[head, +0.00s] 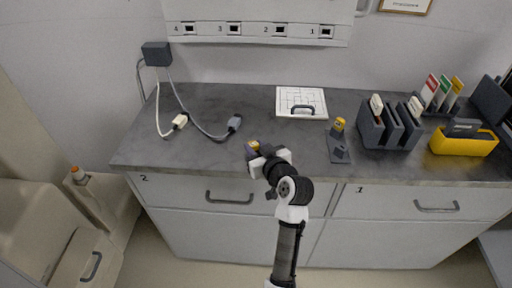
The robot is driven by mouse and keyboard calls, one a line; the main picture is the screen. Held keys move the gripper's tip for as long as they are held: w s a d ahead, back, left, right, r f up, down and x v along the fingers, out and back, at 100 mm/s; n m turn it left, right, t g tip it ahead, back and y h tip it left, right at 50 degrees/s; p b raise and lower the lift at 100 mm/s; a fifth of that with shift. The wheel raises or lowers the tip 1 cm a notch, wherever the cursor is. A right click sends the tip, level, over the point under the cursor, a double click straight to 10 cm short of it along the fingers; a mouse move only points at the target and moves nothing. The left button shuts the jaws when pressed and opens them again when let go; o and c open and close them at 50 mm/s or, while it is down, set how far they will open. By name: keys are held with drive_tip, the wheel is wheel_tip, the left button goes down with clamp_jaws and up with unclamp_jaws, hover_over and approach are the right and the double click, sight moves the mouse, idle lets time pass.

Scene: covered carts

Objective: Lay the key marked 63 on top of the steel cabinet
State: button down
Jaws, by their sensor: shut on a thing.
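My gripper (257,158) is over the front part of the grey worktop, left of centre, shut on a small dark thing with a yellow patch (252,146). The thing is mostly hidden by the gripper, and no number can be read on it. I cannot tell whether it touches the worktop. No marking 63 is legible anywhere. The pale drawer unit (270,197) under the worktop carries numbers 1 and 2 on its front; I cannot tell whether it is the steel cabinet.
A grey stand with a yellow block (339,125), dark slotted holders (388,135) and a yellow bin (463,146) stand to the right. A white board with a handle (301,102) lies behind. Cables with plugs (181,121) lie left. A numbered socket panel (258,30) hangs above.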

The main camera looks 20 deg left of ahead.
drive_tip(key=shift+f+b, duration=0.4)
drive_tip(key=shift+f, duration=0.05)
drive_tip(key=c, duration=1.1)
unclamp_jaws()
drive_tip(key=shift+d, duration=0.1)
drive_tip(key=shift+b+v, duration=0.35)
drive_tip(key=shift+v, duration=6.5)
drive_tip(key=shift+r, duration=0.1)
